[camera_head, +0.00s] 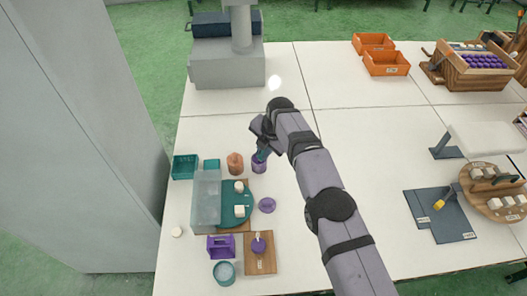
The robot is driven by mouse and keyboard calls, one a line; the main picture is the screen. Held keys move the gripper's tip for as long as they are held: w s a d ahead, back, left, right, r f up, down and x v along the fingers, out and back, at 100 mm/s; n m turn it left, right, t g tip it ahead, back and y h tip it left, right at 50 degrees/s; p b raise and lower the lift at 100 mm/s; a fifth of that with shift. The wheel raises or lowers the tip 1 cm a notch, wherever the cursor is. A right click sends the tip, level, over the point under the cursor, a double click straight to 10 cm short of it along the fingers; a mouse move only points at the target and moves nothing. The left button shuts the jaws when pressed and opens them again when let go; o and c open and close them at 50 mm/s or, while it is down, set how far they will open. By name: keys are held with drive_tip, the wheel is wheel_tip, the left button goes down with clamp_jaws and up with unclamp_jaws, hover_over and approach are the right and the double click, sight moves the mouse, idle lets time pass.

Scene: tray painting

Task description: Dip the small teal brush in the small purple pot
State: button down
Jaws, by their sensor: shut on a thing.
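My gripper (262,132) is at the end of my arm, above and slightly behind the small purple pot (259,165). It is shut on the small teal brush (263,154), which slants down to the mouth of the purple pot. The brush's lower end is at or inside the pot's opening. I cannot tell how deep it is, because the tip is hidden. The pot stands upright on the white table.
An orange-brown pot (235,163) stands just left of the purple pot. A purple disc (267,205) lies in front of it. A teal round tray (240,212) with white blocks and a translucent box (206,200) are front left.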

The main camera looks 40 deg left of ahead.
idle(0.3)
drive_tip(key=shift+p+v, duration=1.3)
drive_tip(key=shift+v, duration=0.45)
drive_tip(key=shift+r+p, duration=1.15)
drive_tip(key=shift+r, duration=1.1)
